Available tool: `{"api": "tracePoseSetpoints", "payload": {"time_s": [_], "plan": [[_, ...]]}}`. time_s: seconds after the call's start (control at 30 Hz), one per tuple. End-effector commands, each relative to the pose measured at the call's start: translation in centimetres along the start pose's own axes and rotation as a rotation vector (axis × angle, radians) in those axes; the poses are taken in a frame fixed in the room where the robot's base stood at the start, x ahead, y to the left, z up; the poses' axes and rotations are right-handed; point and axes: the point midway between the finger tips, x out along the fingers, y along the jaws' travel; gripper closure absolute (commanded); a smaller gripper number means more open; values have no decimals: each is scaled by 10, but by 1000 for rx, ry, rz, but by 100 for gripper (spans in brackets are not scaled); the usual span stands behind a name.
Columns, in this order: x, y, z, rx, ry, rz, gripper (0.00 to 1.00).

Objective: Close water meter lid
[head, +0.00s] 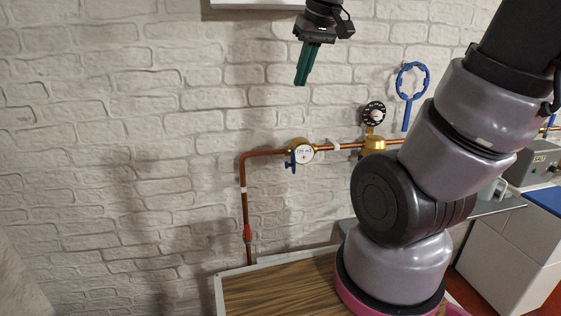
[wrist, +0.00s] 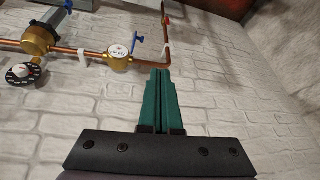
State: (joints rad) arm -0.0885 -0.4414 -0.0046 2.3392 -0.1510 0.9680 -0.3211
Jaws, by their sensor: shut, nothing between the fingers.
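The brass water meter (head: 303,153) sits on the copper pipe on the wall, its white dial face uncovered. A small blue piece, seemingly its lid (head: 291,163), stands out at the meter's left side in the head view. The meter (wrist: 118,51) also shows in the wrist view, upside down, with the blue piece (wrist: 137,42) standing up at its edge. My gripper (head: 301,83) has green fingers pressed together and empty. It hangs above the meter, apart from it. In the wrist view, the fingertips (wrist: 160,72) point toward the pipe just right of the meter.
A black gauge (head: 374,114) on a brass fitting (head: 374,145) stands to the right along the copper pipe (head: 244,190). A blue ring-shaped tool (head: 411,82) hangs on the wall. A wooden tabletop (head: 280,290) lies below. The wall left of the pipe is clear.

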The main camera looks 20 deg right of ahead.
Motion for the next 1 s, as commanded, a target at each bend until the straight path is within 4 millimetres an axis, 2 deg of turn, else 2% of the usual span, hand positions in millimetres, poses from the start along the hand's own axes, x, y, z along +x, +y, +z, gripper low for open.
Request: {"api": "tracePoseSetpoints", "payload": {"time_s": [0.03, 0.1, 0.17, 0.3, 0.43, 0.6, 0.73, 1.0], "plan": [[16, -2, -12, -96, -53, 10, 100], [36, -3, -27, -234, -113, 22, 100], [55, -5, -39, -353, -165, 29, 100], [105, -12, -62, -634, -290, 31, 100], [157, -20, -76, -892, -407, 17, 100], [217, -30, -85, -1174, -535, -16, 100], [246, -35, -86, -1303, -592, -38, 100], [268, -32, -79, -1360, -621, -49, 100]]}}
